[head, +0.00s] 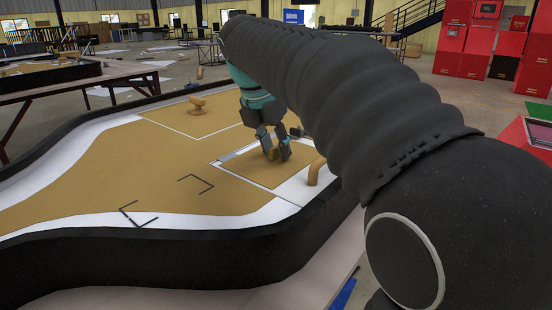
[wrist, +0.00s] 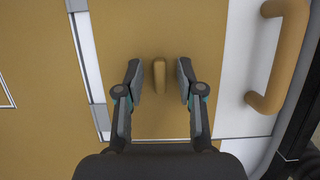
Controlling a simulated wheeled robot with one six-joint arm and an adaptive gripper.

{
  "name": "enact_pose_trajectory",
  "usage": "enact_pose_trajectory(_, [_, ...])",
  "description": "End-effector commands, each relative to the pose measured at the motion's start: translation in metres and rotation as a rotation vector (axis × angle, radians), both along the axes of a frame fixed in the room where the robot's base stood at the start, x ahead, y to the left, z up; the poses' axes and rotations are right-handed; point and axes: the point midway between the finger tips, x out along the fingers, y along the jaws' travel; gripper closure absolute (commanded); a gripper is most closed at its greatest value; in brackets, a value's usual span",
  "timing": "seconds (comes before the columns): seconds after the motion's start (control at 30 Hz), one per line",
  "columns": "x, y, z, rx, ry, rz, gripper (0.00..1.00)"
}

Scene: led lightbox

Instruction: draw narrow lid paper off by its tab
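The narrow lid paper is a tan sheet (head: 250,168) on a lid near the right end of the lightbox in the head view. In the wrist view it fills the middle as a tan panel (wrist: 205,35). Its tab, a small upright tan piece (wrist: 159,76), stands between my fingers. My gripper (wrist: 159,82) is open, with one finger on each side of the tab and a gap showing on both sides. In the head view my gripper (head: 278,152) reaches down over the sheet and hides the tab. Fingertip height above the sheet is unclear.
A tan bar handle (wrist: 283,55) stands on the white strip right of the sheet; it also shows in the head view (head: 316,171). A dark raised rim (head: 150,250) edges the lightbox. Another tan knob (head: 197,104) stands on a farther panel. Tan paper covers the left.

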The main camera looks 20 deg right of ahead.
Motion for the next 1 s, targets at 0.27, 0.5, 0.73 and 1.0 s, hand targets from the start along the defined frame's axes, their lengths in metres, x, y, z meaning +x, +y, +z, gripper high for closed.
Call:
enact_pose_trajectory(0.27, [0.0001,-0.0001,-0.0001,0.0,0.0,0.0,0.78])
enact_pose_trajectory(0.5, [0.0001,-0.0001,-0.0001,0.0,0.0,0.0,1.0])
enact_pose_trajectory(0.73, [0.0,-0.0001,0.0027,0.0,0.0,0.0,1.0])
enact_pose_trajectory(1.0, [0.0,-0.0002,0.0095,0.0,0.0,0.0,1.0])
